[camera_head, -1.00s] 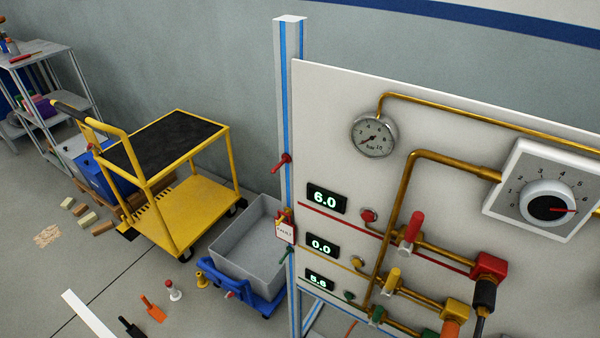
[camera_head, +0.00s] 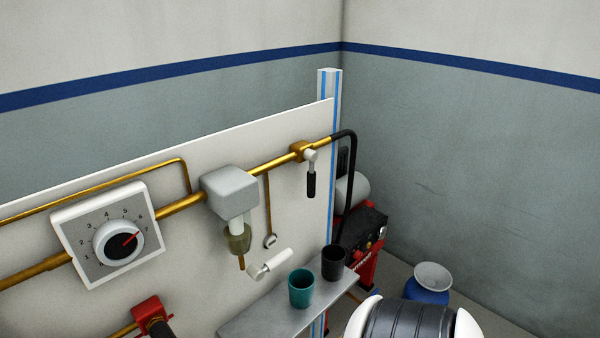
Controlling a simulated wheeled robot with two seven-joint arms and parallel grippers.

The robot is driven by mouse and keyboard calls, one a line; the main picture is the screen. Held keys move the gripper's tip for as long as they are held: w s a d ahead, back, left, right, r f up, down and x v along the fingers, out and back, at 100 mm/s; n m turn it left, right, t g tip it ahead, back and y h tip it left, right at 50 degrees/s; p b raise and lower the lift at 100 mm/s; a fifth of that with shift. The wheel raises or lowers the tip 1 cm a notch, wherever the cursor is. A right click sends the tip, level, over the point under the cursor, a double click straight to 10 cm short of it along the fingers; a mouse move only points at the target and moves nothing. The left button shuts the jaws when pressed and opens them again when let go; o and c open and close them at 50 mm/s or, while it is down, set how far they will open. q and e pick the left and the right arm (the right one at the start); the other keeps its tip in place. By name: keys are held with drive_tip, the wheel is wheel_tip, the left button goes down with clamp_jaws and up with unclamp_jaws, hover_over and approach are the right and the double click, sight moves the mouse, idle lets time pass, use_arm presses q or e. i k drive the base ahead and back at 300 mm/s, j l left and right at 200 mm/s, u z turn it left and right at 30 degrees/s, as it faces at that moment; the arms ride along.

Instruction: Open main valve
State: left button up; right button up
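The likely main valve (camera_head: 301,150) is a brass fitting on the brass pipe at the upper right of the white panel. Its lever (camera_head: 311,178) has a grey hub and a black grip. The lever hangs straight down, across the line of the pipe. A black hose (camera_head: 350,180) runs from the pipe end beyond it down behind the panel's edge. A white and dark ribbed part at the bottom right looks like my own right arm. No gripper fingers show in this view, so neither gripper can be seen near the valve.
A grey regulator box (camera_head: 230,192) and a dial (camera_head: 118,242) sit left of the valve. A shelf (camera_head: 262,322) below holds a teal cup (camera_head: 301,288) and a black cup (camera_head: 333,262). A red machine (camera_head: 368,250) and a blue container (camera_head: 428,295) stand to the right.

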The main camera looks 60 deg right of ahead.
sight(311, 177)
drive_tip(key=z, duration=1.9)
